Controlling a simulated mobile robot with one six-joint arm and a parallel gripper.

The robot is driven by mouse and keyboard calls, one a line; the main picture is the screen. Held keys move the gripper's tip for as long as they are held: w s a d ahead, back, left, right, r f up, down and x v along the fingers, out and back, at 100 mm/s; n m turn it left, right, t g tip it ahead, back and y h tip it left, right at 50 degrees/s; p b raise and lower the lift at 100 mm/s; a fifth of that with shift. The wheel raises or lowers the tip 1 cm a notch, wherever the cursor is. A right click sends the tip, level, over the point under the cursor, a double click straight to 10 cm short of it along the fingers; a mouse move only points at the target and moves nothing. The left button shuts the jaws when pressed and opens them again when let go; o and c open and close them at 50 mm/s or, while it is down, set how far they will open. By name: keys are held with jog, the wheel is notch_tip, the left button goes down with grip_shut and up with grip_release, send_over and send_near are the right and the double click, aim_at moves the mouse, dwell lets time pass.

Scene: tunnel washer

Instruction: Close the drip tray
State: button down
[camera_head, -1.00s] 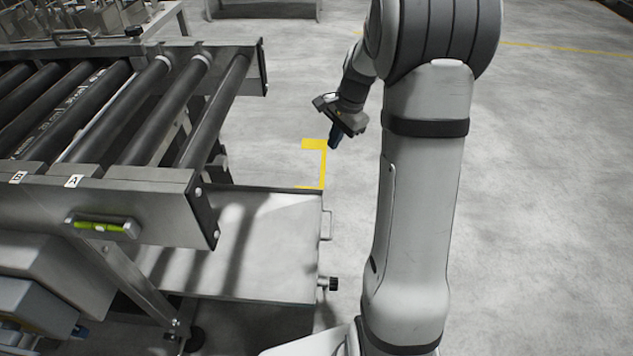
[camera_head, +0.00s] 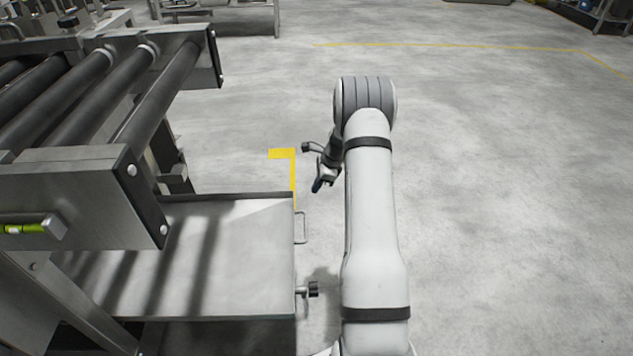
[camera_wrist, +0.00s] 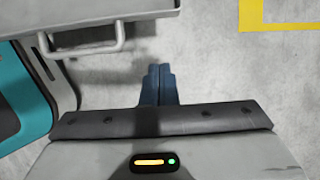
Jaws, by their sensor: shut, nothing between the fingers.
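The drip tray (camera_head: 215,262) is a flat grey metal tray sticking out to the right from under the roller conveyor. A U-shaped handle (camera_head: 302,228) and a dark knob (camera_head: 312,290) are on its right side. In the wrist view the tray edge (camera_wrist: 95,14) and its handle (camera_wrist: 85,42) are at the upper left. My gripper (camera_head: 318,186) points down, just right of the tray's far right corner and apart from the handle. In the wrist view its blue fingers (camera_wrist: 158,82) are together and empty, right of the handle.
The roller conveyor (camera_head: 95,165) with black rollers stands at the left above the tray. A yellow floor marking (camera_head: 283,154) lies beyond the tray. The concrete floor (camera_head: 500,200) to the right is clear. A teal and black part (camera_wrist: 12,100) shows at the wrist view's left.

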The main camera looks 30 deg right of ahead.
jog(key=w+a+f+b, duration=0.2)
jog(key=a+f, duration=0.1)
jog(key=a, duration=0.2)
jog(key=shift+f, duration=0.2)
